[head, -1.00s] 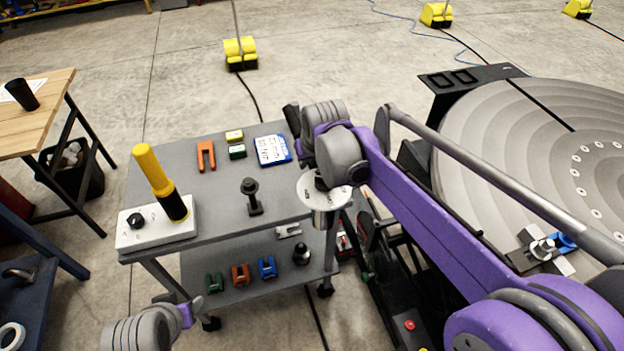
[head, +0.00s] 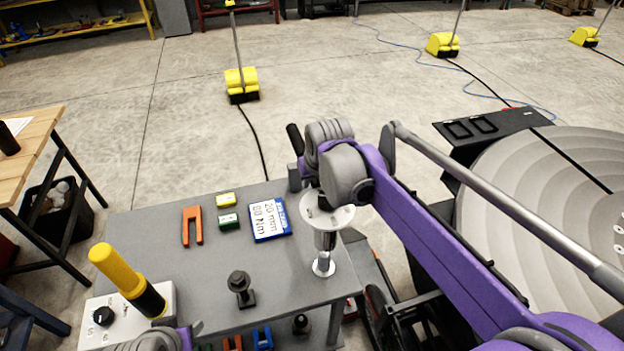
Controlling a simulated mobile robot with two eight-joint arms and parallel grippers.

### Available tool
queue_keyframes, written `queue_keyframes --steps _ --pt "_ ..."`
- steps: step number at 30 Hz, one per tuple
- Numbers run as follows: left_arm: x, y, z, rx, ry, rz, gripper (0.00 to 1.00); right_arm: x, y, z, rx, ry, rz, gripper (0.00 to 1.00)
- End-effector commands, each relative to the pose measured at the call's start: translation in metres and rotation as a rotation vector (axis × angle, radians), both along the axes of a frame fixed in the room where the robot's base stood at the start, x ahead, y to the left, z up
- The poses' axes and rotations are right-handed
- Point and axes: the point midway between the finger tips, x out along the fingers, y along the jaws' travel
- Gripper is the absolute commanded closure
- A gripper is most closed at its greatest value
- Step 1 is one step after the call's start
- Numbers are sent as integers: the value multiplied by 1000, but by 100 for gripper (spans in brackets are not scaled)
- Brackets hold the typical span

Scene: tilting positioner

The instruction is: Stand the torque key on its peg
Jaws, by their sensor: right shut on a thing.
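The torque key seems to be the pale marked disc (head: 341,216) with a silver shaft below it. My right gripper (head: 322,201) is shut on its top, mostly hidden behind my grey wrist. The key hangs roughly upright over the right side of the grey cart top. Directly below is a small round pale base (head: 323,265), which looks like the peg's foot. The shaft hides the peg itself, and I cannot tell whether key and peg touch. My left arm shows only at the bottom edge; its gripper is out of view.
The cart (head: 190,270) carries a black bolt-like post (head: 241,288), an orange fork (head: 192,226), yellow and green blocks and a blue-framed card (head: 268,220). A white box with a knob and a yellow-black cylinder (head: 120,270) stands left. A large round table (head: 540,220) is right.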

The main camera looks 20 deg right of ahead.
Motion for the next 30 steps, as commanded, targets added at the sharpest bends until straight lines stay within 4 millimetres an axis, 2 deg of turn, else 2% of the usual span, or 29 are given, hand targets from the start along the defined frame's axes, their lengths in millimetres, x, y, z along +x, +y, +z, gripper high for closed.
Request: queue_keyframes --steps 16,30 --pt "-1 0 -1 0 2 0 50 0 0 -2 0 0 0 100" --pt "-12 0 -23 0 22 0 50 -1 0 -32 0 1 0 100"
